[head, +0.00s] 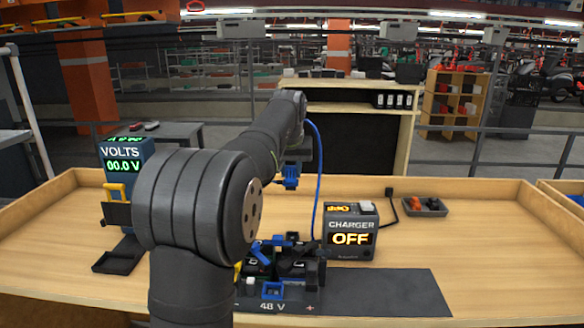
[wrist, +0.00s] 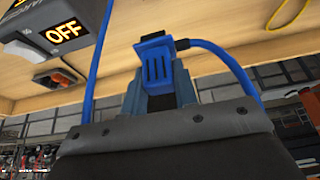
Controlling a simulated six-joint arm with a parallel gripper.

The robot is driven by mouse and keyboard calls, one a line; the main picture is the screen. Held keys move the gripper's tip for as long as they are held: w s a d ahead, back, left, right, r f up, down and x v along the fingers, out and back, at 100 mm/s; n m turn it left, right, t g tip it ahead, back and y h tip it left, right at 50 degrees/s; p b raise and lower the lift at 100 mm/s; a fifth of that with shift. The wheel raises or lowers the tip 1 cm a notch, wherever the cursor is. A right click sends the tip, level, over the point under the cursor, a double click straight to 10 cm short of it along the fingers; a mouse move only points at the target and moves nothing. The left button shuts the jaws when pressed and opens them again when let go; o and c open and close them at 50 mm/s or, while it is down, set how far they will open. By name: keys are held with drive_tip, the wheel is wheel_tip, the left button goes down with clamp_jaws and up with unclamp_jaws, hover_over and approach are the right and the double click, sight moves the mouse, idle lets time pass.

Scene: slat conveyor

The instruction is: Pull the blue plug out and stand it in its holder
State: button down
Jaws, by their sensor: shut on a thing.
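The blue plug (head: 290,180) hangs in the air above the bench, left of and higher than the charger. My gripper (head: 292,168) is shut on it. In the wrist view the ribbed blue plug (wrist: 156,62), with a dark end, sits between my two fingertips (wrist: 157,82), touching nothing else that I can see. Its blue cable (head: 319,165) loops from near my wrist down beside the charger. A small blue square frame (head: 272,291) stands at the front of the 48 V unit (head: 290,304); I cannot tell for sure that it is the holder.
The charger (head: 350,233) reads OFF. Dark and blue clamp-like parts (head: 285,258) crowd the 48 V unit. A voltmeter (head: 125,160) reading 00.0 V stands left, a small tray (head: 425,207) right. A dark mat (head: 390,292) at front right is bare.

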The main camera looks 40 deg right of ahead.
drive_tip(key=s+a, duration=1.4)
drive_tip(key=a, duration=0.4)
idle(0.4)
drive_tip(key=shift+f, duration=0.15)
drive_tip(key=shift+f, duration=6.35)
drive_tip(key=shift+f, duration=1.15)
drive_tip(key=c, duration=1.1)
unclamp_jaws()
drive_tip(key=shift+o, duration=0.2)
drive_tip(key=shift+s, duration=0.1)
